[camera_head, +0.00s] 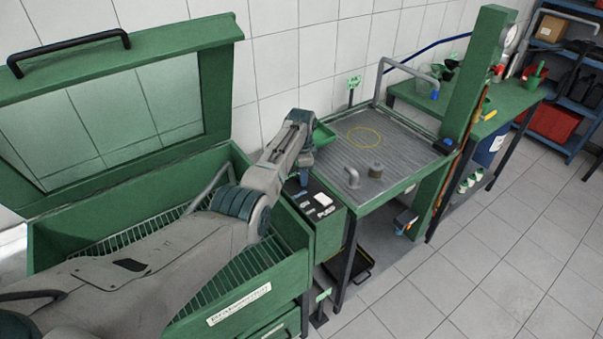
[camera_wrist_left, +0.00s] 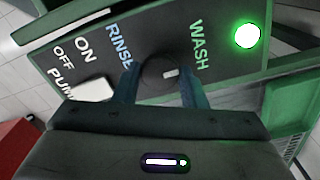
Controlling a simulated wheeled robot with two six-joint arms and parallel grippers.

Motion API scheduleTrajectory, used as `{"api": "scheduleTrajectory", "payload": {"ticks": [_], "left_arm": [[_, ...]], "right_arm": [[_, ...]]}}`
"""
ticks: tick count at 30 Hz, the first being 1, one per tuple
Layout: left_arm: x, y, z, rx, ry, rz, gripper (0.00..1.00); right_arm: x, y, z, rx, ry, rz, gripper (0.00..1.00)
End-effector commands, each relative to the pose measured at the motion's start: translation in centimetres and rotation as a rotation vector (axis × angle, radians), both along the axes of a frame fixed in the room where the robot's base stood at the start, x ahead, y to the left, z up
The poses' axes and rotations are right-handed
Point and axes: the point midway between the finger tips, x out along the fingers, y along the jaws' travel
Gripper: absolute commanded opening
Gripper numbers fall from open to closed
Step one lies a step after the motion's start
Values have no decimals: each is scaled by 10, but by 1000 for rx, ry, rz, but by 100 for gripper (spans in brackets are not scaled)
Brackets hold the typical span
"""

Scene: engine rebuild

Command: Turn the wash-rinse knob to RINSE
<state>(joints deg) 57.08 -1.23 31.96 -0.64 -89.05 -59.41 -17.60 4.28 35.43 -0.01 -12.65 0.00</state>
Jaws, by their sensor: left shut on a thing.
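The wash-rinse knob (camera_wrist_left: 158,72) is a dark round knob on the black control panel (camera_wrist_left: 217,75) in the left wrist view. Its white mark is right of the knob's centre, on the side of the WASH label (camera_wrist_left: 198,45). The RINSE label (camera_wrist_left: 120,45) is to its left. My left gripper (camera_wrist_left: 159,85) has one finger on each side of the knob and is shut on it. In the head view my left gripper (camera_head: 303,180) is at the panel (camera_head: 322,213), and the arm hides the knob there. My right gripper is not in view.
A green lamp (camera_wrist_left: 247,36) glows beyond WASH. A white pump switch (camera_wrist_left: 92,90) with ON and OFF labels is left of the knob. The open green washer tank (camera_head: 300,240) is beside the panel. A ribbed drain table (camera_head: 400,150) stands to the right.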

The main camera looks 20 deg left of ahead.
Motion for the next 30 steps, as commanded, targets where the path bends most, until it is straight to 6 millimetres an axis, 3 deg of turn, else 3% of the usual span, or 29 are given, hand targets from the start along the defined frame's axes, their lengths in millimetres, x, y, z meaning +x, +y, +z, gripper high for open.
{"api": "scheduleTrajectory", "payload": {"ticks": [14,30], "left_arm": [[1,0,2,1,1,160,15],[1,0,3,1,-3,660,15]], "right_arm": [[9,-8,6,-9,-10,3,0],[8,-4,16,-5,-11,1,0]]}}
